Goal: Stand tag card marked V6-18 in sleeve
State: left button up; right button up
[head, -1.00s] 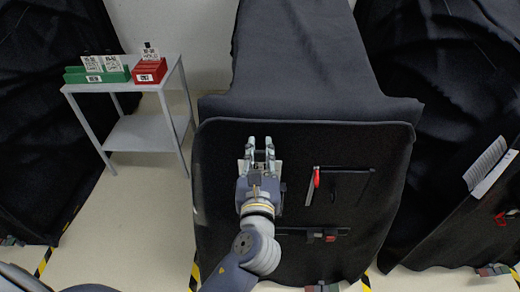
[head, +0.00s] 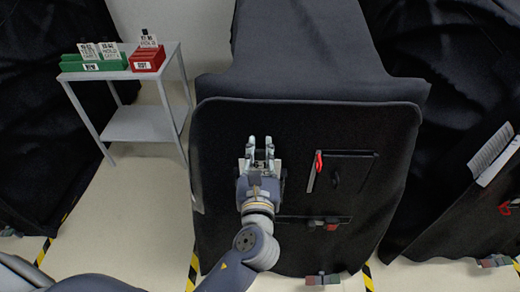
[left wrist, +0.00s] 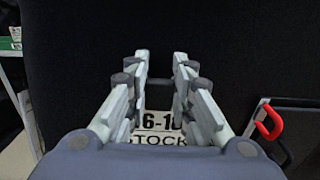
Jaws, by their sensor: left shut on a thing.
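My left gripper (head: 260,142) is in front of the black cloth front of the middle cart and is shut on a white tag card. In the left wrist view, the card (left wrist: 158,122) shows between the fingers (left wrist: 160,60), with "6-1" and "STOCK" readable. The fingers hide the ends of its code. A pale bit of the card (head: 265,158) shows in the head view. I cannot make out the sleeve; the gripper may hide it. My right gripper is not in view.
Right of the gripper, the panel (head: 225,150) carries a framed flap with a red handle (head: 319,162) and a bar with a latch (head: 316,223) below. At left, a grey stand (head: 135,123) holds a green box (head: 92,66) and a red box (head: 147,60) with cards.

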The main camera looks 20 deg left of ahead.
pick_arm(q)
jog(key=shift+f, duration=0.3)
jog(key=shift+f+b, duration=0.6)
jog(key=shift+f, duration=0.2)
dwell(0.3)
jog(key=o, duration=1)
jog(key=v, duration=1.2)
